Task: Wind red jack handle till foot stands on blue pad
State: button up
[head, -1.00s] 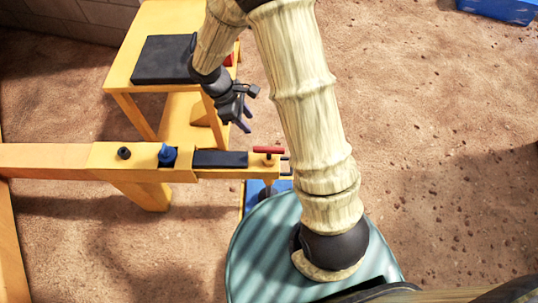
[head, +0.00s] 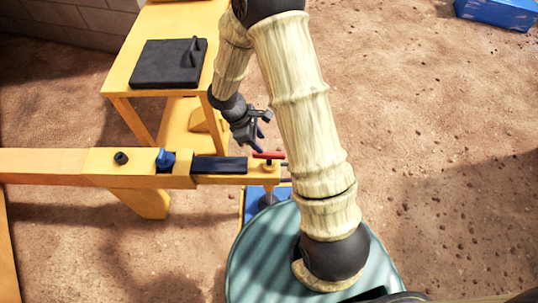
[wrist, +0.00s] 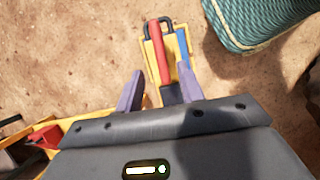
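The red jack handle (head: 268,156) lies across the end of the yellow beam (head: 60,164). It also shows in the wrist view (wrist: 159,52), beyond my fingertips. Below the beam end, the blue pad (head: 254,207) shows partly, with a grey jack foot (head: 268,199) over it; I cannot tell if they touch. My gripper (head: 264,125) is above and behind the handle in the head view. In the wrist view my gripper (wrist: 160,85) has its two fingers apart, one to each side of the handle's line, with nothing between them.
A yellow stand (head: 125,75) with a black hatch plate (head: 165,72) is at the back left. A blue knob (head: 165,159) and a black knob (head: 121,158) sit on the beam. A blue box (head: 497,12) lies far right on open dirt.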

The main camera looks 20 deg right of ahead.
aim_at(268, 153)
jog(key=b+x, duration=0.2)
jog(key=x, duration=0.6)
jog(key=shift+d+f, duration=0.1)
jog(key=shift+f, duration=0.3)
grip_shut()
